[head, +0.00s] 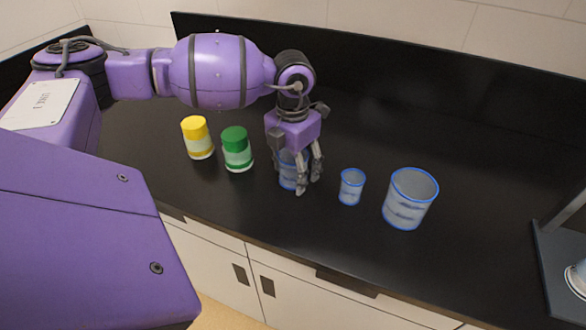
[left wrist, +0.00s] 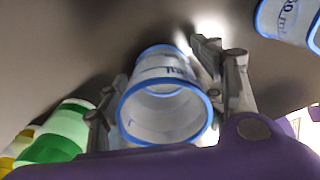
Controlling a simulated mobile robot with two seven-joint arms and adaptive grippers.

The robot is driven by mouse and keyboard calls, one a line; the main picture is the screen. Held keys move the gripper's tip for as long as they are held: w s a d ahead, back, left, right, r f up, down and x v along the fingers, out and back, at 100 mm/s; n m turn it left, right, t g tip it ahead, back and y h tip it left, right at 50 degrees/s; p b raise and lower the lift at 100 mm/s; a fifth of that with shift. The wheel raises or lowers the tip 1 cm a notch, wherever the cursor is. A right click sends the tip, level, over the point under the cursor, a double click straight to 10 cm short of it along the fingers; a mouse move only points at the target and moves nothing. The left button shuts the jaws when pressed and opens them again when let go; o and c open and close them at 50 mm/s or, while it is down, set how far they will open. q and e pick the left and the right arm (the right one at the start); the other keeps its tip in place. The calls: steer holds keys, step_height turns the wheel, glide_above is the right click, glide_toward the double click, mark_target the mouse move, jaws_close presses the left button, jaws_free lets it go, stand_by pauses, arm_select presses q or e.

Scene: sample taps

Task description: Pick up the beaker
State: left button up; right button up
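A clear beaker with a blue rim (head: 287,172) stands on the black counter, partly hidden behind the fingers of my left gripper (head: 308,184). In the left wrist view the same beaker (left wrist: 165,112) sits between the two fingers, its open mouth towards the camera. The fingers are spread around it, with a gap on the right side; contact on the left side is unclear. A small beaker (head: 351,187) and a larger beaker (head: 409,199) stand to the right, apart from the gripper. My right gripper is not in view.
A yellow-capped jar (head: 198,138) and a green-capped jar (head: 236,150) stand close by on the left. The counter (head: 480,235) is clear right of the large beaker, up to a grey-edged fixture (head: 560,265). A dark backsplash (head: 400,95) runs behind.

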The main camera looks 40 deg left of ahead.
arm_select(q)
steer(key=c, duration=0.7)
steer(key=shift+r, duration=0.5)
step_height(320, 180, up, 2)
steer(key=shift+d+r+b, duration=0.15)
steer(key=shift+r+b, duration=0.05)
steer(key=shift+b, duration=0.15)
steer(key=s+d+r, duration=0.9)
steer(key=d, duration=0.1)
steer(key=shift+d+r+b, duration=0.2)
steer(key=shift+r+b, duration=0.15)
steer(key=shift+b, duration=0.05)
